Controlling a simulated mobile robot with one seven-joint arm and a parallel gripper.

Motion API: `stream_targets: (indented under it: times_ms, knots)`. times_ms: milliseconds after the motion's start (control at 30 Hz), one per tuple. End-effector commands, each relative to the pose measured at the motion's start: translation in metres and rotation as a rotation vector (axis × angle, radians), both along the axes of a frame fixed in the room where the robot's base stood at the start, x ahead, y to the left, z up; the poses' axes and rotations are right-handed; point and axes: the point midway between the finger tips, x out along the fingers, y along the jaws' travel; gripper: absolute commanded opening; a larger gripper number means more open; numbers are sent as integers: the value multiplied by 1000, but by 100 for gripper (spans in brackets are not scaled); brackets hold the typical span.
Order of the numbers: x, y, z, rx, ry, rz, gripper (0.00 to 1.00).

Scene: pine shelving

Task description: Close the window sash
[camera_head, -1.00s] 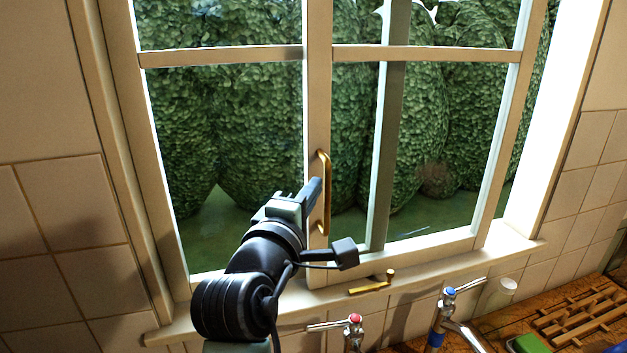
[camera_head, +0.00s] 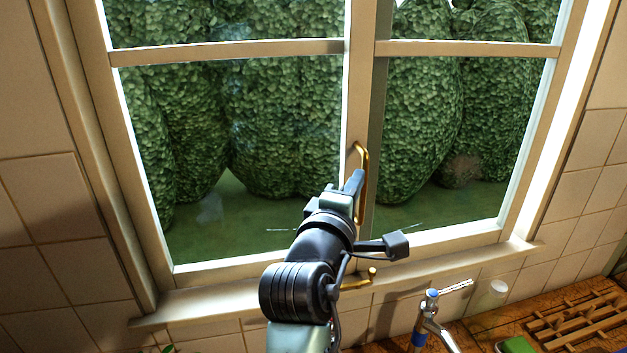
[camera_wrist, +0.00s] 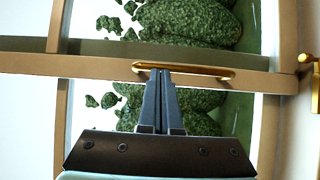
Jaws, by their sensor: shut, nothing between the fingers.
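The window sash (camera_head: 531,128) is a pale wooden glazed frame on the right half of the window. Its left stile overlaps a darker upright (camera_head: 377,110) just behind it. A brass handle (camera_head: 363,170) stands upright on that stile; it lies across the wrist view (camera_wrist: 205,70). My gripper (camera_head: 357,181) is shut and empty, its fingertips at the handle's left side. In the wrist view the fingertips (camera_wrist: 165,74) meet the handle bar; I cannot tell whether they press on it. A bright strip (camera_head: 563,150) runs along the sash's right edge; whether it is a gap is unclear.
A brass latch (camera_head: 372,273) sits on the sill (camera_head: 220,303) under the handle, partly behind my arm. Tiled walls flank the window.

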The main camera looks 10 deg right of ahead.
Motion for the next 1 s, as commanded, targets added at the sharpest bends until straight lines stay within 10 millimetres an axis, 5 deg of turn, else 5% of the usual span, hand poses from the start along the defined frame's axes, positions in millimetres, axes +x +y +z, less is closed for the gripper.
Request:
stream_targets:
  times_ms: [333, 1000]
  knots:
    - [0, -41, 0, -1, 3, 0, 0]
    - [2, -40, -1, -1, 3, 2, 0]
